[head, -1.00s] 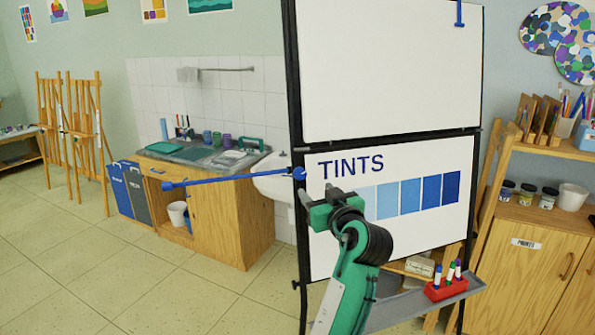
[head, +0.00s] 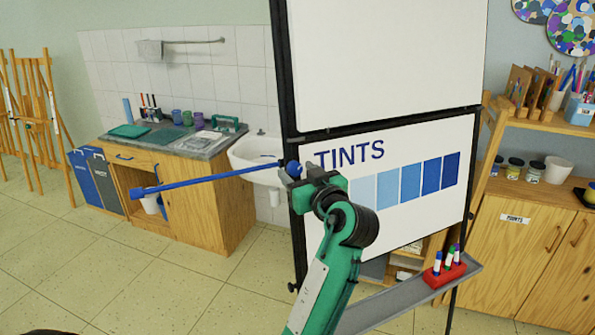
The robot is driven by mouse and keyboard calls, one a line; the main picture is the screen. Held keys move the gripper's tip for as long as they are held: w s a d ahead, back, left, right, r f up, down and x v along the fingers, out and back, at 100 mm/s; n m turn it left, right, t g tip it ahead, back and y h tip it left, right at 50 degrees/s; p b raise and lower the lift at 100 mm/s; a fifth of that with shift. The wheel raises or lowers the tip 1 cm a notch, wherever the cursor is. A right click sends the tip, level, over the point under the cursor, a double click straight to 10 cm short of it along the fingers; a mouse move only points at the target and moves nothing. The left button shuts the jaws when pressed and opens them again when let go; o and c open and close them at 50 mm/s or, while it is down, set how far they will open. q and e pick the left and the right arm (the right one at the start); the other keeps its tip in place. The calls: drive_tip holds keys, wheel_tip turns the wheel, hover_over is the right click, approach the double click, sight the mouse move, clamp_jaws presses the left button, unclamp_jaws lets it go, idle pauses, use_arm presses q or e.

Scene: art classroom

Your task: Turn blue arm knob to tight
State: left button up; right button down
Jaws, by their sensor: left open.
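The blue arm (head: 210,178) sticks out to the left from the black left post of the whiteboard stand, nearly level. Its round blue knob (head: 293,168) sits at the post, beside the word TINTS. My left gripper (head: 300,180) is open, just below and right of the knob, with its fingers toward it. The gripper overlaps the post edge, and I cannot tell whether a finger touches the knob. My right gripper is not in view.
The TINTS board (head: 400,185) stands close behind my left arm. A tray (head: 410,300) with a red marker holder (head: 443,272) juts out below it. A sink cabinet (head: 205,205) stands behind the blue arm.

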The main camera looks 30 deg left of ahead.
use_arm(q)
drive_tip(key=shift+c, duration=0.2)
drive_tip(key=c, duration=0.9)
